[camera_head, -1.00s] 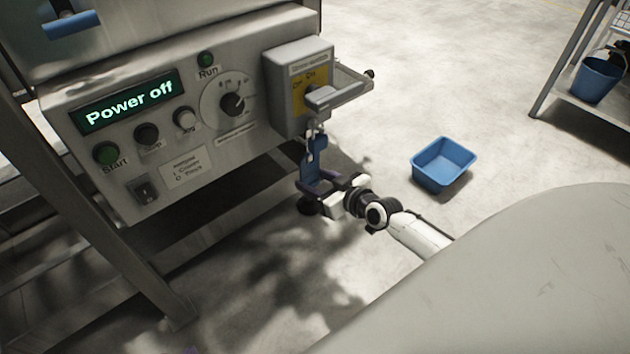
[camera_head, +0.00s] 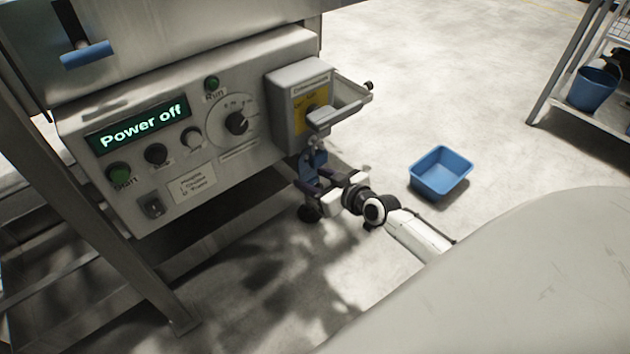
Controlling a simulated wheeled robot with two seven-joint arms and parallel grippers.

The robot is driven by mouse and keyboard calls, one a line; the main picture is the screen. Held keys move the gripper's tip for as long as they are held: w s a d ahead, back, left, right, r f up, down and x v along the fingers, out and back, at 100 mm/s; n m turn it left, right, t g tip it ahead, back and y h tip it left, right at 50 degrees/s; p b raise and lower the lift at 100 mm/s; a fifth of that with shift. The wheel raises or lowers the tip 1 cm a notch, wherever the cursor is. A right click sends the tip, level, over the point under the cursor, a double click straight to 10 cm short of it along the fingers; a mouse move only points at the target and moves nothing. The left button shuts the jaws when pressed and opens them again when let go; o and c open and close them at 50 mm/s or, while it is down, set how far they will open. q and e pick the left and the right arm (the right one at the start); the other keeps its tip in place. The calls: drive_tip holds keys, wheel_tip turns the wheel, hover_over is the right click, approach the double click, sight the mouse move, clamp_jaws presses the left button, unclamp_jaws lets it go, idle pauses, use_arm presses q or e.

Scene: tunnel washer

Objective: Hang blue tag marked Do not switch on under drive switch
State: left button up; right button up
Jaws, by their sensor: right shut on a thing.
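The drive switch (camera_head: 303,108) is a grey box with a yellow plate and a grey handle, on the right end of the control panel. The blue tag (camera_head: 311,167) is upright just below the switch box. My right gripper (camera_head: 316,192) is shut on the lower part of the tag. The top of the tag is close under the switch handle, and I cannot tell whether it is hooked on anything. The writing on the tag cannot be read. My left gripper is not in view.
The control panel (camera_head: 205,180) shows "Power off" on its display (camera_head: 138,127). A metal bracket (camera_head: 348,97) juts out right of the switch. A blue tub (camera_head: 441,173) sits on the floor. A rack (camera_head: 550,98) with a blue bucket (camera_head: 593,88) stands at right.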

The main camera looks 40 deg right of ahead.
sight(309, 178)
drive_tip(key=shift+w+f+b, duration=0.1)
drive_tip(key=shift+w+b, duration=0.2)
drive_tip(key=shift+w, duration=0.55)
drive_tip(key=shift+w+a+f+b, duration=0.1)
drive_tip(key=shift+w+f+b, duration=0.45)
drive_tip(key=shift+b, duration=0.1)
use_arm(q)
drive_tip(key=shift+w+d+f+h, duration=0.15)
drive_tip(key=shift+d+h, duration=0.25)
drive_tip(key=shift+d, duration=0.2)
use_arm(e)
drive_tip(key=o, duration=1.1)
